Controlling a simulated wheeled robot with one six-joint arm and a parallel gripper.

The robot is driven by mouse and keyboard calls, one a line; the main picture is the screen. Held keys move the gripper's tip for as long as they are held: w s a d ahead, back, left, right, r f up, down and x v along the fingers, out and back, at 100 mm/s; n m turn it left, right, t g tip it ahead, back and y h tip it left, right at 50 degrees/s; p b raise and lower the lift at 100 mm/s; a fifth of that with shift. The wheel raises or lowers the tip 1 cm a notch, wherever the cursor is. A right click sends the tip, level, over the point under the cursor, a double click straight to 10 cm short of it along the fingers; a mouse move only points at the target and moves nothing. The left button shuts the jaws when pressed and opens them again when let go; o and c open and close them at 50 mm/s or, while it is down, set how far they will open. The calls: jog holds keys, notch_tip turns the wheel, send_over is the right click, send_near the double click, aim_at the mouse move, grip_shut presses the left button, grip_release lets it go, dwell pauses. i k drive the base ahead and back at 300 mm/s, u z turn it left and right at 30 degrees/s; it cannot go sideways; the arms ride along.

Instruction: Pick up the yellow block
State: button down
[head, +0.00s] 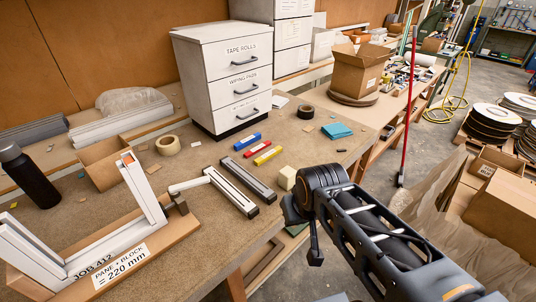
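The yellow block (267,155) is a thin bar lying flat on the workbench (215,152), in front of the drawer cabinet. A red block (257,147) and a blue block (247,141) lie behind it, roughly parallel, each with a small pale label. The yellow block is fully visible and nothing holds it. My arm comes in from the lower right. My gripper (314,256) seems to hang at the arm's end, off the bench's front edge, apart from the blocks. Its fingers do not show clearly, so I cannot tell its opening.
Two grey rails (232,193) lie just in front of the blocks. A cream block (287,178) sits by the bench edge, close to my arm. The white drawer cabinet (220,80) stands behind. A white frame (75,250) on a board is at left. A black tape roll (306,112) lies behind.

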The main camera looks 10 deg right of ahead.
aim_at(260, 160)
jog(key=z, duration=0.45)
jog(key=k, duration=0.6)
jog(key=z, duration=0.8)
jog(key=i, duration=0.8)
jog(key=u, duration=0.85)
jog(key=i, duration=0.7)
jog(key=u, duration=0.8)
